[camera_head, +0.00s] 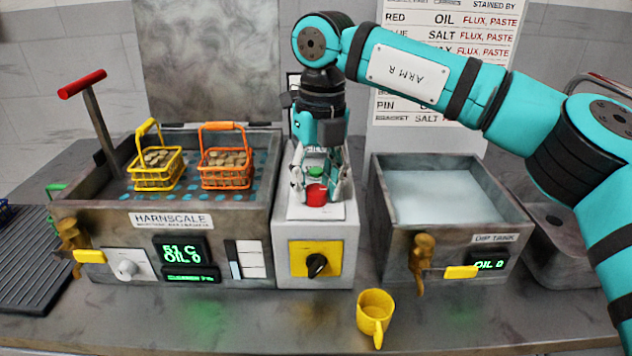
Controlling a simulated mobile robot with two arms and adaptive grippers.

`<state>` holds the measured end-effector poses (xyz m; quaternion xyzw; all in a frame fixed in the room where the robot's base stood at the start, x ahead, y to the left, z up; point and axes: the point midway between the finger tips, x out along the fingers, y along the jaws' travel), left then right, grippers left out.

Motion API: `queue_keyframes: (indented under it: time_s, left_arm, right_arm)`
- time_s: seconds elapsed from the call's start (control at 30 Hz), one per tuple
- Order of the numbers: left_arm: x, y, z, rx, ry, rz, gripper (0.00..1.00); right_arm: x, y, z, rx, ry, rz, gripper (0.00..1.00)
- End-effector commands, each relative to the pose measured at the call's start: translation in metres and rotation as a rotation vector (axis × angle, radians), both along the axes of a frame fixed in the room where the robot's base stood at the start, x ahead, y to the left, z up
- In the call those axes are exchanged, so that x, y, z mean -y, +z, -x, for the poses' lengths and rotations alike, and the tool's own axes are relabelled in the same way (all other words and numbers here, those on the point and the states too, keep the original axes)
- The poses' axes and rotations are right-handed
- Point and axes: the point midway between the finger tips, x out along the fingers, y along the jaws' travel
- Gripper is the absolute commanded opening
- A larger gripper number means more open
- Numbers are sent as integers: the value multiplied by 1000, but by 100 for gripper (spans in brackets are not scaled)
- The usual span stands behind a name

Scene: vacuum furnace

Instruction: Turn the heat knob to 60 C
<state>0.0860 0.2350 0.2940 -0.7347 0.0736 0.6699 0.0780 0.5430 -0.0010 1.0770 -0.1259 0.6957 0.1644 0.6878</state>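The bath tank labelled HARNSCALE (95,212) stands at the left. Its display (181,251) reads 51 C and OIL 0. A white round knob (126,268) sits on a pale plate left of the display. A black knob (316,264) sits on a yellow plate on the front of the middle grey box (287,230). No readable label shows which is the heat knob. My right gripper (317,187) points down over the box top, fingers apart, around or just above red and green buttons (316,196). Contact cannot be told. My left gripper is not in view.
Yellow (156,178) and orange (226,177) baskets hold brown pieces in the left tank. A red-handled lever (98,115) rises beside them. The dip tank (492,222) stands right. A yellow mug (374,310) stands on the front counter, with clear room to its left.

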Motion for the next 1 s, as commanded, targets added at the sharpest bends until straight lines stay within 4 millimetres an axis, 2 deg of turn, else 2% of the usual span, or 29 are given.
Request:
queue_keyframes:
  time_s: [0.03,0.17,0.43,0.53,0.67,1.0]
  left_arm:
    - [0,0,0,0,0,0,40]
    - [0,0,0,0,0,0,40]
    - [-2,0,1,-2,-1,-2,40]
    - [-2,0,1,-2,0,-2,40]
    - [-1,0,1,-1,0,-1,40]
    - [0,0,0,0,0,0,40]
  right_arm:
    - [0,1,0,2,-1,-1,43]
    - [0,1,0,1,0,0,58]
    - [0,1,0,0,1,0,58]
    - [0,8,0,1,1,-2,58]
    - [1,30,-1,2,0,-2,58]
    - [4,99,-2,2,0,-2,58]
